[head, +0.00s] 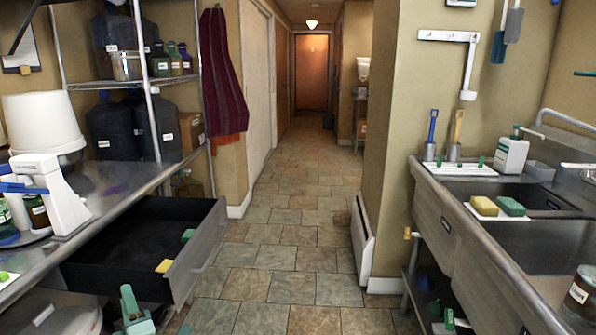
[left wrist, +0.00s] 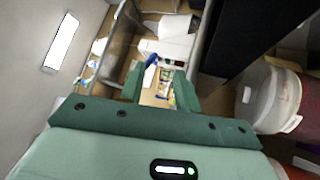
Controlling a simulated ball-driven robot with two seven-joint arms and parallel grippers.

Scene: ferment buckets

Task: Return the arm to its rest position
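My left gripper (head: 132,308) shows at the bottom left of the head view, low in front of the open drawer (head: 204,244). In the left wrist view its two green fingers (left wrist: 159,88) stand apart with nothing held between them. My right gripper is not in view. The drawer is pulled out below the left counter, with a yellow piece (head: 164,266) and a green piece (head: 188,235) at its front edge.
A white bucket (head: 43,122) stands on the left counter (head: 118,190). At right is a sink (head: 510,194) with sponges and a soap bottle (head: 511,152).

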